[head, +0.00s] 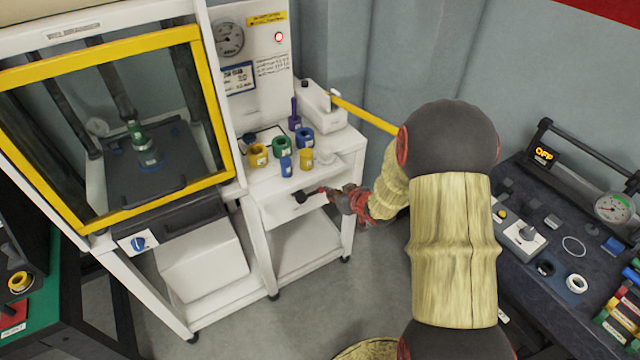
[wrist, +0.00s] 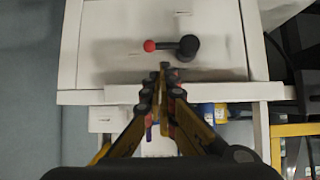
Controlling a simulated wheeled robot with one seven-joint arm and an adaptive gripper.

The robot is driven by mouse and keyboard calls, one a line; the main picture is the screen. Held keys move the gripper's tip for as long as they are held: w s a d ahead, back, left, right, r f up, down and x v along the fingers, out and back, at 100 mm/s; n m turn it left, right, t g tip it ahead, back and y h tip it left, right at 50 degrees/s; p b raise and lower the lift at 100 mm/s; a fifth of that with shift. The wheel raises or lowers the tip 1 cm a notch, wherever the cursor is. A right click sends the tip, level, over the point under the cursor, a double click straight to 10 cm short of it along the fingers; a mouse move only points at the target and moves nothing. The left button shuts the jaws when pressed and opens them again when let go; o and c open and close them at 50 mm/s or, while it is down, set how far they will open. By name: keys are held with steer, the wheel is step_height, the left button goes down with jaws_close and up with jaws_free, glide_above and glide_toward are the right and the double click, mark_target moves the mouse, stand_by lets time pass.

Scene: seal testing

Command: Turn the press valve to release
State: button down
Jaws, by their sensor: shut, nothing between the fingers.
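A valve with a black round hub (head: 300,196) and a short lever is on the white front panel below the shelf of the white cart. The wrist view shows the hub (wrist: 188,47) and its lever, which ends in a red ball (wrist: 149,45) to the left. My gripper (head: 333,193) is shut and empty, just right of the hub in the head view. In the wrist view my gripper (wrist: 165,70) has its fingertips together just below the lever. I cannot tell whether they touch it.
The press stands left behind a yellow-framed guard (head: 222,120), with a blue knob (head: 138,243) below it. Several coloured rings and blocks, including a green ring (head: 282,146), stand on the shelf above the valve. A dark bench (head: 545,215) with a gauge is at right.

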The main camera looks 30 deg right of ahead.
mark_target(320, 189)
steer(key=shift+w+r, duration=0.15)
steer(key=b+x, duration=0.3)
steer(key=x, duration=0.5)
steer(key=shift+w+a+f, duration=0.1)
steer(key=shift+f, duration=0.1)
steer(key=shift+b+x, duration=0.3)
steer(key=shift+x, duration=0.45)
steer(key=shift+w+r+p, duration=0.1)
steer(key=shift+p, duration=0.45)
